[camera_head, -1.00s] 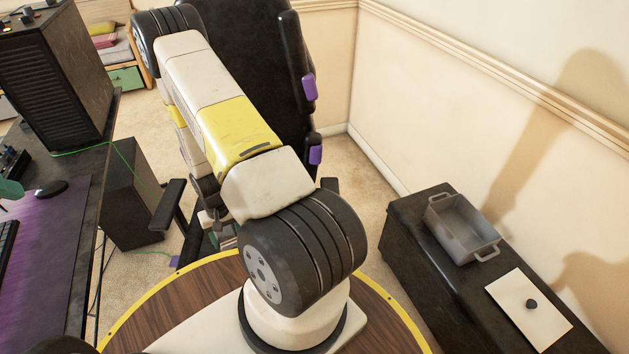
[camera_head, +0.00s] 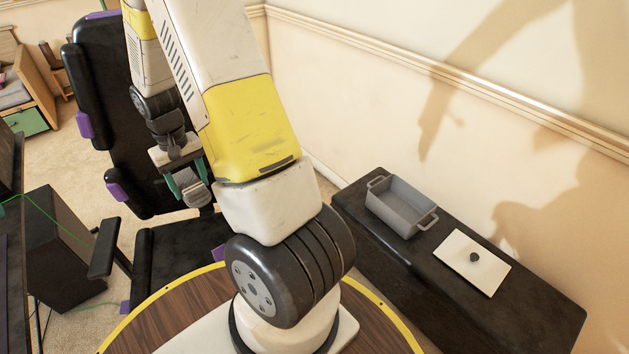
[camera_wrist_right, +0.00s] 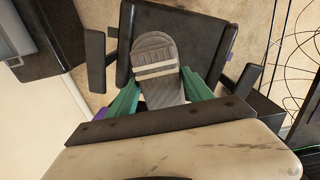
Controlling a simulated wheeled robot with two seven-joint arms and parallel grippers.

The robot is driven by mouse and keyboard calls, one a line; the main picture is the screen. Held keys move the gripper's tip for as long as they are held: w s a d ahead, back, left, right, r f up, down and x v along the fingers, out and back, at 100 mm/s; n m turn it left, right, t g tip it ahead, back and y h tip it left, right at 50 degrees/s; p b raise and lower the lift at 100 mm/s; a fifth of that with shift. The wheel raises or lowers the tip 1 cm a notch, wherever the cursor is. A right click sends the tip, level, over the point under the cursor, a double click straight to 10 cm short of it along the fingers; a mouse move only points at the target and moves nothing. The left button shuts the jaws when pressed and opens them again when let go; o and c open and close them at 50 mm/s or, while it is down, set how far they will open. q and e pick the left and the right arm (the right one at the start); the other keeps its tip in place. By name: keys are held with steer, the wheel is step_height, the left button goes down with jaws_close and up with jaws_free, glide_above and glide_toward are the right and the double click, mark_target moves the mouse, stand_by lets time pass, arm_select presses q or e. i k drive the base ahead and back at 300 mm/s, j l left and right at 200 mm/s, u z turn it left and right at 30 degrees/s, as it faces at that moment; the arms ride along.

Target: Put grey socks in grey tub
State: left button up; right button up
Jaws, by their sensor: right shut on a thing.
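A grey folded pair of socks (camera_wrist_right: 157,58) with light bands is held between the green fingers of my right gripper (camera_wrist_right: 158,88). In the head view my right gripper (camera_head: 183,184) is shut on the socks (camera_head: 196,192), in the air in front of the black chair. The grey tub (camera_head: 397,216) with two end handles stands open on a black cabinet at the right, well apart from the gripper. The inside that shows looks empty. My left gripper is not in view.
A white lid (camera_head: 460,269) with a dark knob lies beside the tub on the black cabinet (camera_head: 520,312). The black chair (camera_head: 105,90) with purple pads stands behind my right arm. The wall is behind the cabinet. A dark box (camera_head: 60,250) and thin cables are at the left.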

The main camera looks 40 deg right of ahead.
mark_target(397, 211)
steer(key=l+z, duration=0.3)
steer(key=z, duration=0.15)
steer(key=l+z, duration=0.25)
steer(key=z, duration=0.2)
steer(key=i+l+z, duration=0.1)
steer(key=l+z, duration=0.15)
steer(key=z, duration=0.2)
steer(key=i+l, duration=0.15)
steer(key=l, duration=0.25)
steer(key=i+l, duration=0.15)
steer(key=l, duration=0.25)
